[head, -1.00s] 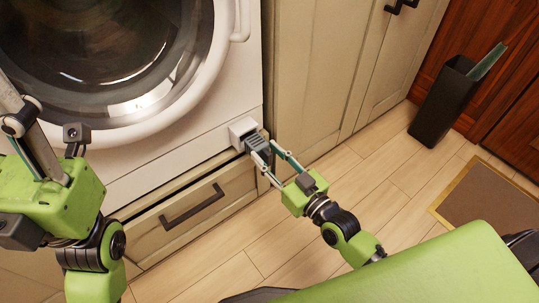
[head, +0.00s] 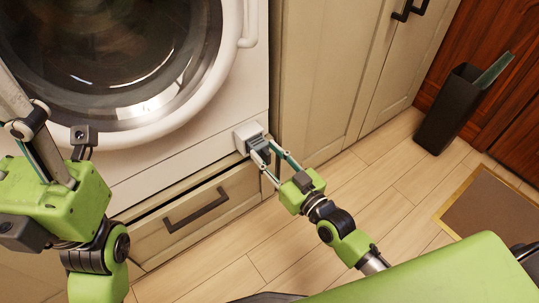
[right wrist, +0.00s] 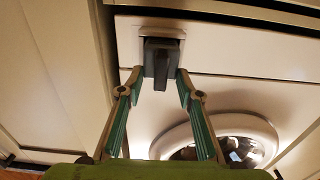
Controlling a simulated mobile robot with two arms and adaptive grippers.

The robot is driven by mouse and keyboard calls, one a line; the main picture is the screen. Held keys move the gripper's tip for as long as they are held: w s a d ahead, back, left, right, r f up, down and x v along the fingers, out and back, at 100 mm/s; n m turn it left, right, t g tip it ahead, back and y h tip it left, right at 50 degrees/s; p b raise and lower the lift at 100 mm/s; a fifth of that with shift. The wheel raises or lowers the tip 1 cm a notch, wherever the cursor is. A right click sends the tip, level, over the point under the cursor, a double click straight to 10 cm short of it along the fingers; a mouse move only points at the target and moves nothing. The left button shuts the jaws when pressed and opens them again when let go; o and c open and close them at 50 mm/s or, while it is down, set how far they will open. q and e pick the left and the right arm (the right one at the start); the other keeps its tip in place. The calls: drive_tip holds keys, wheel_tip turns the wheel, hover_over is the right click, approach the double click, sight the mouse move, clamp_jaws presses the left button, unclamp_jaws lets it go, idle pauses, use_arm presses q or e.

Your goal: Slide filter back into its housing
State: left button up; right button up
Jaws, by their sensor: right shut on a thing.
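The filter (head: 259,147) is a dark grey block with a ridged handle, at the white housing (head: 246,132) on the washing machine's lower right corner. My right gripper (head: 269,158) is shut on the filter's handle. In the right wrist view the filter (right wrist: 159,62) sits between the two fingertips (right wrist: 159,76), lined up with the housing (right wrist: 162,32). Its inner end is hidden inside the housing mouth.
The washing machine (head: 200,160) has a round door above the housing. A drawer (head: 190,208) with a dark handle lies below, slightly open. Beige cabinets (head: 320,80) stand just right of the housing. A black bin (head: 447,110) and a mat (head: 490,205) are on the right; the floor between is clear.

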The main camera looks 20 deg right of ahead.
drive_tip(key=shift+x, duration=1.4)
drive_tip(key=o, duration=1.2)
drive_tip(key=shift+s+d, duration=0.15)
drive_tip(key=shift+s, duration=0.05)
drive_tip(key=v, duration=1.1)
drive_tip(key=shift+s, duration=0.35)
